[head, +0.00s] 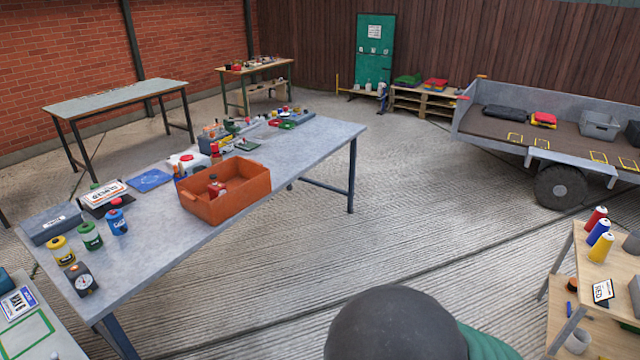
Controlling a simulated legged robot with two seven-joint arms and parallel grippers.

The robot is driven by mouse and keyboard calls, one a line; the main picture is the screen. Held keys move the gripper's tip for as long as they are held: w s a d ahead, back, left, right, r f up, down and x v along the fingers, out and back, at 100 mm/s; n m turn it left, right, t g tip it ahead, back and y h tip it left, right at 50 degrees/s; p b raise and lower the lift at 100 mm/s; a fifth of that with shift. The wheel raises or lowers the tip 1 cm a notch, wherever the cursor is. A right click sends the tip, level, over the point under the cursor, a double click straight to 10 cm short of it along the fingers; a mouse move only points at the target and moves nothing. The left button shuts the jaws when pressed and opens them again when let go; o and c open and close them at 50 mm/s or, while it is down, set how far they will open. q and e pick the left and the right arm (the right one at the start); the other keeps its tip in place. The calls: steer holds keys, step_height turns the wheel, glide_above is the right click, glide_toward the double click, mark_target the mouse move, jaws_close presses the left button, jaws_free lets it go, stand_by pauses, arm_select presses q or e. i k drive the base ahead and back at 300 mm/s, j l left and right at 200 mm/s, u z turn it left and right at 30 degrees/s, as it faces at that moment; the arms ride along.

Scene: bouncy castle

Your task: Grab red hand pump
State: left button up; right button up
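No thing in view is clear enough to be surely the red hand pump. A small red item with a pale part (216,187) stands inside an orange crate (232,208) on the long grey table (318,140). It is partly hidden by the crate's front wall, and I cannot tell whether it is a pump. A red and black item (543,119) lies on the bed of the trailer (490,127) at the right, too small to make out. Neither of my grippers is in view.
Blue, green and yellow containers (90,236) stand at the table's near left end. A dark rounded shape (395,325) fills the bottom centre. The ribbed floor between table and trailer is clear.

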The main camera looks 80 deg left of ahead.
mark_target(214, 191)
steer(key=u, duration=3.45)
steer(key=i+l, duration=0.1)
steer(key=i, duration=1.2)
steer(key=i+u, duration=0.1)
steer(key=i, duration=1.25)
steer(key=l, duration=0.05)
